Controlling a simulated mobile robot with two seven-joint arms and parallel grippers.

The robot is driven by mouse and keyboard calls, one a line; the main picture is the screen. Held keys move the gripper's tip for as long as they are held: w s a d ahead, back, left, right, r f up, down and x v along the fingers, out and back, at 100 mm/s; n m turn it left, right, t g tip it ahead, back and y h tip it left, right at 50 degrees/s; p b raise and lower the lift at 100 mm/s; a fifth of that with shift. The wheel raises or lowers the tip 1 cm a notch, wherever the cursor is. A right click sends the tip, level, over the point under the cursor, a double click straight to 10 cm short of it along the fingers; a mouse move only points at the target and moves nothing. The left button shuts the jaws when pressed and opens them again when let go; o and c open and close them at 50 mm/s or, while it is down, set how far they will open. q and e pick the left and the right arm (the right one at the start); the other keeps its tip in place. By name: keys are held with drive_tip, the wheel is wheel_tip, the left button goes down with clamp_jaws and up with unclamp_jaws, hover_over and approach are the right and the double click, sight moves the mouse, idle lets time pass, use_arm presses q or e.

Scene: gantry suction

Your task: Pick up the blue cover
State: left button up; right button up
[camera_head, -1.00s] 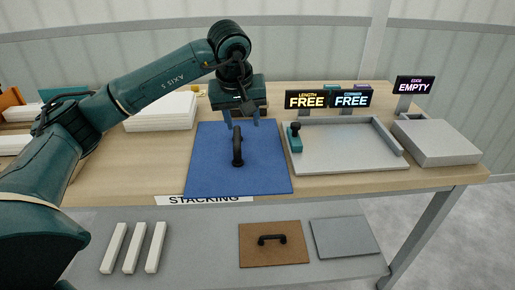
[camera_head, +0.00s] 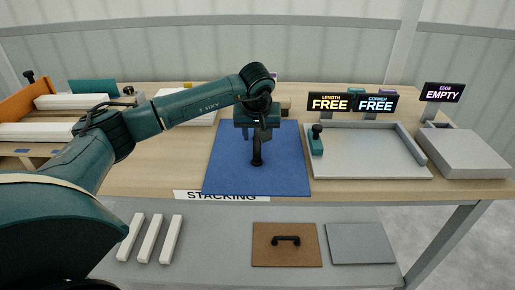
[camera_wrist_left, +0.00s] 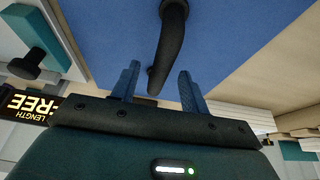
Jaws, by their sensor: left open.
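The blue cover (camera_head: 225,172) lies flat on the wooden table, and it fills much of the left wrist view (camera_wrist_left: 235,35). Its black handle (camera_head: 257,155) stands up near the middle of the cover. My left gripper (camera_head: 257,137) points down over the cover at the handle's far end. In the left wrist view its two fingers (camera_wrist_left: 160,86) are apart, with the near end of the handle (camera_wrist_left: 172,40) between or just beyond their tips. I cannot tell whether they touch it. My right gripper is in neither view.
A grey tray (camera_head: 355,172) with a green-and-black clamp piece (camera_head: 316,140) stands right of the cover. A grey block (camera_head: 462,155) is farther right. White boards (camera_head: 190,117) lie behind my left arm. A lower shelf holds a brown panel (camera_head: 268,254).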

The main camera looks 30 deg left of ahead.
use_arm(q)
drive_tip(key=shift+w+a+f, duration=0.1)
drive_tip(key=shift+w+f, duration=0.15)
drive_tip(key=shift+f, duration=0.45)
drive_tip(key=shift+c, duration=0.5)
clamp_jaws()
drive_tip(key=shift+r, duration=0.15)
